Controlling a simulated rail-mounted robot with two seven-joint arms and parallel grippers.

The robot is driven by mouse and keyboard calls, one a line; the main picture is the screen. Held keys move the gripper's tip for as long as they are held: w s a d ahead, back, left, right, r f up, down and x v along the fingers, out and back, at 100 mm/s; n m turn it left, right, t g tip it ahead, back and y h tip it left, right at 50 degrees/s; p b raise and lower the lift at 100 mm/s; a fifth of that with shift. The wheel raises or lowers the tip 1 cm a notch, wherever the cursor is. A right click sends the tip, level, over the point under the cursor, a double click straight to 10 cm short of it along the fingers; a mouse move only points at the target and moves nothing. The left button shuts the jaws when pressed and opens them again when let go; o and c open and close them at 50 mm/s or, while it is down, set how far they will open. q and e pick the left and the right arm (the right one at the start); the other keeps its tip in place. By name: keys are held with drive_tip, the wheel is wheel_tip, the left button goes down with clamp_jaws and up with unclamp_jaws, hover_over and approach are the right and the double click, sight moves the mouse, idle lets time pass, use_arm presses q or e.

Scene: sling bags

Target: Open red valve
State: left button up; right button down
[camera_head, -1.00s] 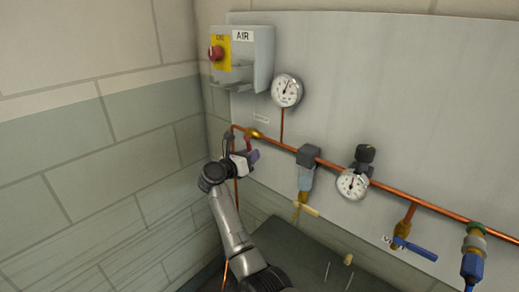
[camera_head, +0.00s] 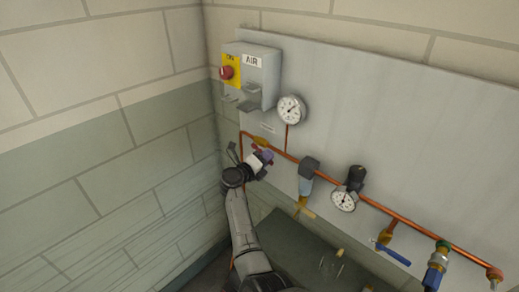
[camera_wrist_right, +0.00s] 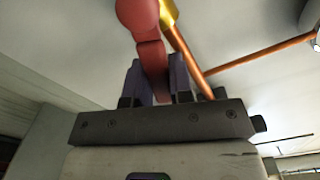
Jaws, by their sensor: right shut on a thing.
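The red valve handle (camera_wrist_right: 152,55) fills the top middle of the right wrist view. It joins a brass valve body (camera_wrist_right: 168,12) on a copper pipe. My right gripper (camera_wrist_right: 155,80) is shut on the red handle, with a dark purple finger on each side of it. In the head view my right gripper (camera_head: 265,156) is at the left end of the copper pipe, just below the brass valve (camera_head: 262,141). The handle is mostly hidden there by the gripper. My left gripper is in neither view.
A grey box with a red knob (camera_head: 226,72) and an AIR label is above the valve. A pressure gauge (camera_head: 291,109), a regulator gauge (camera_head: 344,201) and a blue-handled valve (camera_head: 393,254) are along the pipe to the right. A brick wall stands close at left.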

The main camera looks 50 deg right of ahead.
drive_tip(key=r+n+p, duration=0.1)
drive_tip(key=p, duration=0.1)
drive_tip(key=r+n+p, duration=0.1)
drive_tip(key=n+p, duration=0.1)
drive_tip(key=shift+s+r, duration=0.1)
drive_tip(key=shift+s, duration=0.1)
use_arm(q)
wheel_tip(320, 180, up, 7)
drive_tip(key=p, duration=0.1)
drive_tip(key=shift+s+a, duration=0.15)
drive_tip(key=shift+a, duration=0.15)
use_arm(e)
drive_tip(key=shift+r+n, duration=0.1)
drive_tip(key=shift+n, duration=0.6)
use_arm(q)
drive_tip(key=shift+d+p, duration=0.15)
drive_tip(key=shift+p, duration=0.15)
use_arm(e)
drive_tip(key=c, duration=1)
unclamp_jaws()
use_arm(q)
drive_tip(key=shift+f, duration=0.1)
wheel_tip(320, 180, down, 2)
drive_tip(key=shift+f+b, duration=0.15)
drive_tip(key=shift+b, duration=1.05)
use_arm(e)
drive_tip(key=w+a, duration=0.1)
drive_tip(key=a, duration=1.2)
drive_tip(key=shift+w+a, duration=0.2)
drive_tip(key=shift+a, duration=0.2)
